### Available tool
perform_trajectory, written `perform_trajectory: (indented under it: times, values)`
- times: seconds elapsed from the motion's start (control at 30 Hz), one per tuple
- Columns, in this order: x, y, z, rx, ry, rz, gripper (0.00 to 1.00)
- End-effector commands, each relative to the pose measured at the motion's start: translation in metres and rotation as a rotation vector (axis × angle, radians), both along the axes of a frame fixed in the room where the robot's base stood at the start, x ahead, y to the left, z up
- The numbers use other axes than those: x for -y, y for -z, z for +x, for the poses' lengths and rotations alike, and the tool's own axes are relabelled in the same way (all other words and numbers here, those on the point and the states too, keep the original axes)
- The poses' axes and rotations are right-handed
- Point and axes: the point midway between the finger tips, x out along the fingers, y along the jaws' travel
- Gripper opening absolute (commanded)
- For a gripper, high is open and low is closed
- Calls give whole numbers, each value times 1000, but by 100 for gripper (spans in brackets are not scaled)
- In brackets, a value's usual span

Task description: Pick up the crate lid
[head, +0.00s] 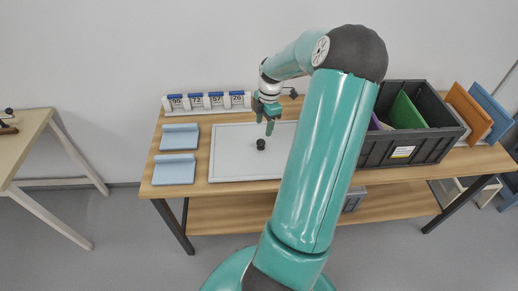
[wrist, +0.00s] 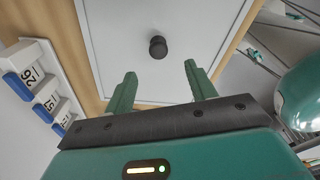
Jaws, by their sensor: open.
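The crate lid (head: 228,160) is a flat light-grey panel with a darker rim and a black knob (head: 261,144), lying on the wooden table. My arm hides its right part in the head view. In the wrist view the lid (wrist: 205,28) fills the upper middle, and its knob (wrist: 157,47) stands beyond and between my fingertips. My gripper (head: 268,128) has green fingers and is above the lid, near the knob. In the wrist view my gripper (wrist: 160,77) is open, with nothing between the fingers.
A dark grey crate (head: 405,149) with upright panels stands right of my arm. Orange (head: 468,112) and blue (head: 490,108) boards lean beyond it. A numbered white rack (head: 207,103) is behind the lid. Two light-blue trays (head: 174,169) lie left of the lid on the table (head: 203,184).

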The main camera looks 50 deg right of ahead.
Motion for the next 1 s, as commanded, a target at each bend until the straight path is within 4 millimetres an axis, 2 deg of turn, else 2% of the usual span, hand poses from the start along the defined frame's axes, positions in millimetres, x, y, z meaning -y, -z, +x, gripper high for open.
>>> perform_trajectory:
  times: [0.1, 0.37, 0.63, 0.9, 1.0]
  values:
    - [-4, 21, 2, -1, -2, 3, 56]
    - [-7, 39, 5, -1, -5, 2, 56]
    - [-10, 78, 8, -2, -5, 2, 56]
    - [-10, 83, 9, 1, -5, -2, 56]
    - [-10, 83, 9, 1, -5, -2, 38]
